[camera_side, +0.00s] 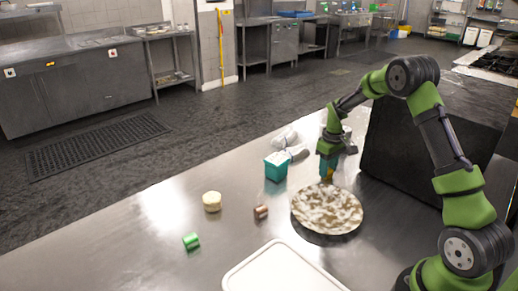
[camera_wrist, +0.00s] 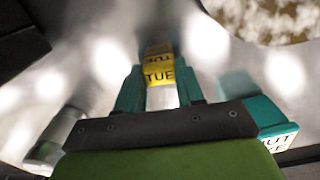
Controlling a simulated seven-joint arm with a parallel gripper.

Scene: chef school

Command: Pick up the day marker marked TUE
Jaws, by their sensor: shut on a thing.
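The yellow day marker (camera_wrist: 158,73) reads TUE in the wrist view, and a blurred mirrored copy of it shows just beyond on the shiny metal. My gripper (camera_wrist: 159,88) has its two teal fingers shut on it, one on each side. In the side view, my gripper (camera_side: 327,167) points down behind the round speckled board, and a bit of yellow marker (camera_side: 327,178) shows under the fingers. I cannot tell whether the marker touches the table.
A teal box (camera_side: 276,168) and pale cylinders (camera_side: 285,138) stand left of my gripper. The speckled board (camera_side: 327,212) is in front. A brown cylinder (camera_side: 261,211), cream round (camera_side: 212,201), green cylinder (camera_side: 191,241) and white tray (camera_side: 262,280) lie nearer. A dark panel (camera_side: 420,150) stands right.

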